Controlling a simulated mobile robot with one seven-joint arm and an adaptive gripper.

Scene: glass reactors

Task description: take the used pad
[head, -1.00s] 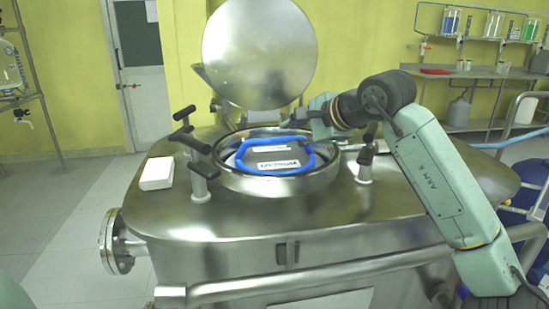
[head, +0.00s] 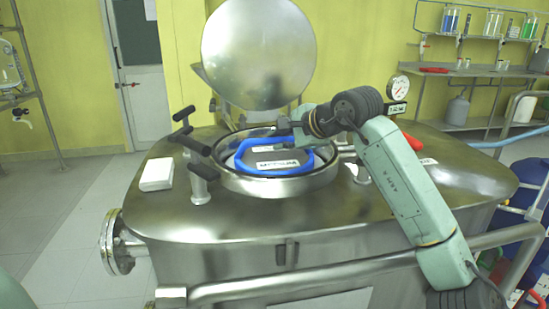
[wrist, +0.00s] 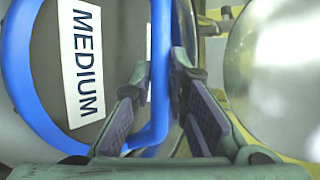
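A dark grey pad (head: 258,157) with a white label reading "MEDIUM" lies in the round opening of the steel vessel. A blue loop-shaped frame (head: 247,142) runs around it; I cannot tell whether they are one piece. The pad (wrist: 100,30) and the blue frame (wrist: 161,60) also show in the wrist view. My gripper (wrist: 163,78) is open, with its fingers apart and the blue bar seen between them; contact cannot be judged. In the head view my gripper (head: 291,132) is at the back right of the opening, partly hidden by my arm.
The round steel lid (head: 259,52) stands open behind the opening. A white block (head: 156,174) lies on the vessel top at the left, near black-handled clamps (head: 192,143). A gauge (head: 397,88) stands at the back right. The vessel's front top is clear.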

